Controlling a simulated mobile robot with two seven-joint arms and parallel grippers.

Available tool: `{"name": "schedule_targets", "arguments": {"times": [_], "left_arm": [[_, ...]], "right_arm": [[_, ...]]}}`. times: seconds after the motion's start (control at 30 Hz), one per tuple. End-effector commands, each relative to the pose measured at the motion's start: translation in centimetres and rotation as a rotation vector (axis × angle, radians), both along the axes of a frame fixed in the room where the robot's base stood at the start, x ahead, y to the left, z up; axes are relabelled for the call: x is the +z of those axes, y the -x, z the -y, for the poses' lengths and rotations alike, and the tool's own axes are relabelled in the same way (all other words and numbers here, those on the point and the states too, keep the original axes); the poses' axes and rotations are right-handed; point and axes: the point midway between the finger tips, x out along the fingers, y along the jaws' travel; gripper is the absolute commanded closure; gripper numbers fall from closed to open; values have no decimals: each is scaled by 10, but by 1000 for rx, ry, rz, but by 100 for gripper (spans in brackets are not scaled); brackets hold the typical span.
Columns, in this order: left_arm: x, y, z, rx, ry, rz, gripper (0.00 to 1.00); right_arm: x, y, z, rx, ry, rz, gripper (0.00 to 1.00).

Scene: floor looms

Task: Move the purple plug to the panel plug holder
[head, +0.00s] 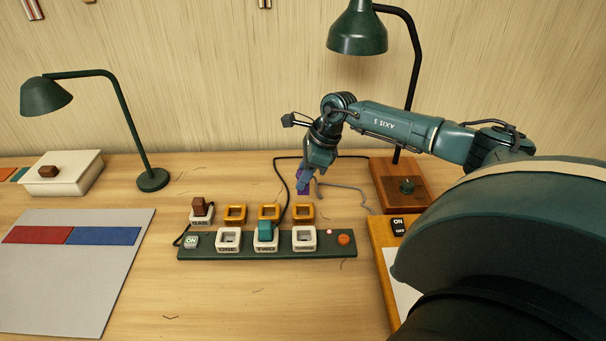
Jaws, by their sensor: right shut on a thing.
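The purple plug (303,184) is in my right gripper (307,178), which is shut on it. The gripper points down and holds the plug just behind the right-hand orange square holder. A grey cord (345,187) runs near the plug. The dark green panel (275,247) lies on the table with white square sockets along it. A teal plug (265,231) sits in the socket marked TWO. The white sockets on either side, ONE (228,248) and the right-hand one (304,247), look empty. Orange square holders stand behind the panel, including the right-hand one (303,219). My left gripper is not in view.
Green lamps stand at left (150,180) and right (357,30). A grey mat (60,285) and white box (62,180) are at left.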

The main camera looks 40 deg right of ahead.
Motion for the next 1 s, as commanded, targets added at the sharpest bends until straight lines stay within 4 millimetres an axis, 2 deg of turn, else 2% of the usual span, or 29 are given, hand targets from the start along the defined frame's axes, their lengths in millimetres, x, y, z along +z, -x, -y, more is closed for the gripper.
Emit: {"name": "schedule_targets", "arguments": {"times": [0.47,0.63,1.0], "left_arm": [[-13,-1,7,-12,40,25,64],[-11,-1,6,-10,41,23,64],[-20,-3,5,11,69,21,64]], "right_arm": [[-39,0,0,0,-1,-1,100],[-37,0,0,0,0,0,100],[-53,0,0,0,0,0,100]]}}
